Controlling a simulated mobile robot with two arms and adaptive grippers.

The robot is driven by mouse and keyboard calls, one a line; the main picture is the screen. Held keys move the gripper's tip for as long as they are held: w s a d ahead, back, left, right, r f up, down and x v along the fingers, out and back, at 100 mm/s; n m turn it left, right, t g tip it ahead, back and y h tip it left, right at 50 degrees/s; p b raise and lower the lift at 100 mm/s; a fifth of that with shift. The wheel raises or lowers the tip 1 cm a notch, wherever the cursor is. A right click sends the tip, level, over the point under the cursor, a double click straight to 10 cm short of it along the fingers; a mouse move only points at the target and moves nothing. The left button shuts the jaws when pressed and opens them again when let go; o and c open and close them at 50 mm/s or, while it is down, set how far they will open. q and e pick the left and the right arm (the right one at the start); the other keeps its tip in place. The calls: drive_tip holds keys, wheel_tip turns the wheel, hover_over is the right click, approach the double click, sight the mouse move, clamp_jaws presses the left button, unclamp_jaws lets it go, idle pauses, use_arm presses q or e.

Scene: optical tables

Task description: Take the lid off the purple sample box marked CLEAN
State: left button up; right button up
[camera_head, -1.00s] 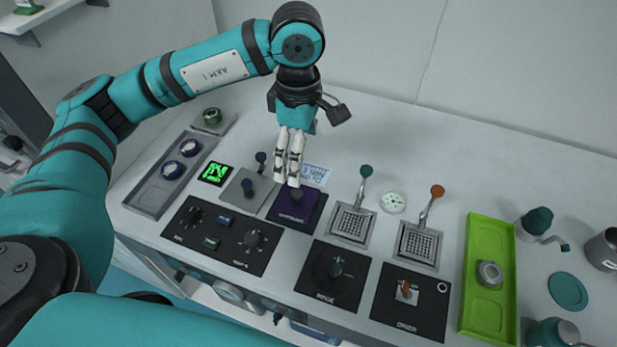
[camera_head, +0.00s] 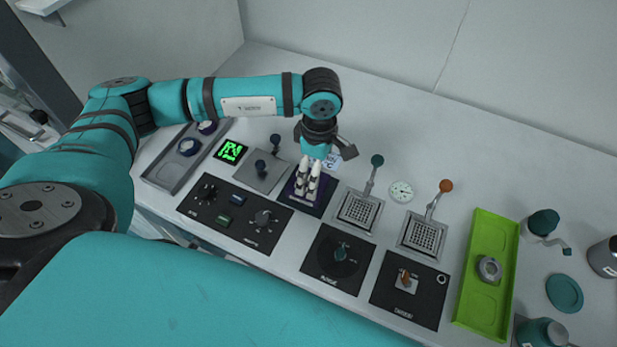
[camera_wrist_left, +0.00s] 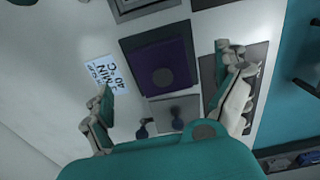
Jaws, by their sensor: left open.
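The purple sample box (camera_head: 291,188) sits on a dark square mat in the middle of the bench, partly hidden behind my fingers in the head view. My left gripper (camera_head: 308,192) points down at the box. In the left wrist view my left gripper (camera_wrist_left: 168,74) is open, its fingers spread to either side of the box, holding nothing. My right gripper is not in view.
A grey plate with a dark knob (camera_head: 261,166) lies left of the box. A control panel (camera_head: 238,214) is in front of it. Square grids with levers (camera_head: 359,211) stand to the right. A green tray (camera_head: 487,240) lies farther right. A small text card (camera_wrist_left: 106,74) lies behind the box.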

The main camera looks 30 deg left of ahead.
sight(308, 180)
use_arm(q)
drive_tip(key=shift+f+p, duration=0.25)
drive_tip(key=shift+p, duration=0.05)
drive_tip(key=f+p, duration=0.2)
drive_tip(key=f, duration=0.1)
drive_tip(key=shift+w+a+f, duration=0.1)
drive_tip(key=shift+a+f, duration=0.1)
drive_tip(key=shift+f, duration=0.65)
clamp_jaws()
